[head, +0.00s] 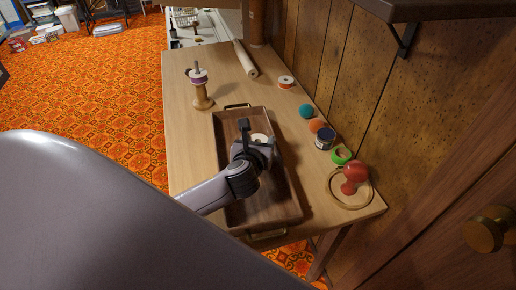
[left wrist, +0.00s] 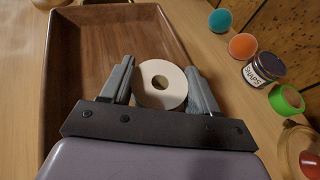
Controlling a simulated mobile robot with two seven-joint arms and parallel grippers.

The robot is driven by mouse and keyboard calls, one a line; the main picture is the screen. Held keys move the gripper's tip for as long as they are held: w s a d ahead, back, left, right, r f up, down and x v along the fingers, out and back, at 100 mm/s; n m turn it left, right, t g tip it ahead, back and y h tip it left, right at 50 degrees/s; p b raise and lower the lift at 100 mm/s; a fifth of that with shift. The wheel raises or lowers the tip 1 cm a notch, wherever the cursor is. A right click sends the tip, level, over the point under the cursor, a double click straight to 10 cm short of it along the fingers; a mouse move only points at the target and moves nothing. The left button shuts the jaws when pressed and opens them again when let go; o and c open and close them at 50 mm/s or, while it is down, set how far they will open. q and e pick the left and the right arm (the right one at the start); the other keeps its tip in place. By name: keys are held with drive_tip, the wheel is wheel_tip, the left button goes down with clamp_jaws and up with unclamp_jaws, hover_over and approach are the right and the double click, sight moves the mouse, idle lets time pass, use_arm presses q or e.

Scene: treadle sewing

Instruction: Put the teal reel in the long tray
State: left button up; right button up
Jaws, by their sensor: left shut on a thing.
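My left gripper (head: 259,146) is over the tray and shut on a reel (head: 259,137). In the left wrist view the reel (left wrist: 147,88) sits between the two fingers, its round cream end with a centre hole facing the camera. Its thread colour is hidden. It is over the tray near the right wall; I cannot tell whether it touches the floor. My right gripper is not in view.
A purple reel (head: 198,77) is on a wooden stand (head: 202,101) left of the tray. Right of it are an orange reel (head: 286,82), a teal ball (head: 306,111), an orange ball (head: 316,125), a jar (head: 325,139), green tape (head: 341,155) and a red-knobbed object (head: 354,175).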

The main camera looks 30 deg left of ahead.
use_arm(q)
wheel_tip(320, 180, down, 2)
drive_tip(key=shift+f, duration=0.15)
drive_tip(key=shift+s+f, duration=0.1)
drive_tip(key=shift+f, duration=0.35)
drive_tip(key=o, duration=0.7)
drive_tip(key=shift+s+f, duration=0.1)
drive_tip(key=shift+f, duration=0.05)
drive_tip(key=shift+o, duration=0.2)
drive_tip(key=shift+d+r, duration=0.1)
drive_tip(key=shift+r, duration=0.4)
drive_tip(key=v, duration=0.3)
drive_tip(key=p+v, duration=0.1)
drive_tip(key=v, duration=0.6)
drive_tip(key=shift+s+d+r, duration=0.1)
drive_tip(key=shift+r, duration=0.25)
drive_tip(key=shift+s+d+r, duration=0.2)
drive_tip(key=shift+s+r, duration=0.05)
drive_tip(key=shift+s, duration=0.3)
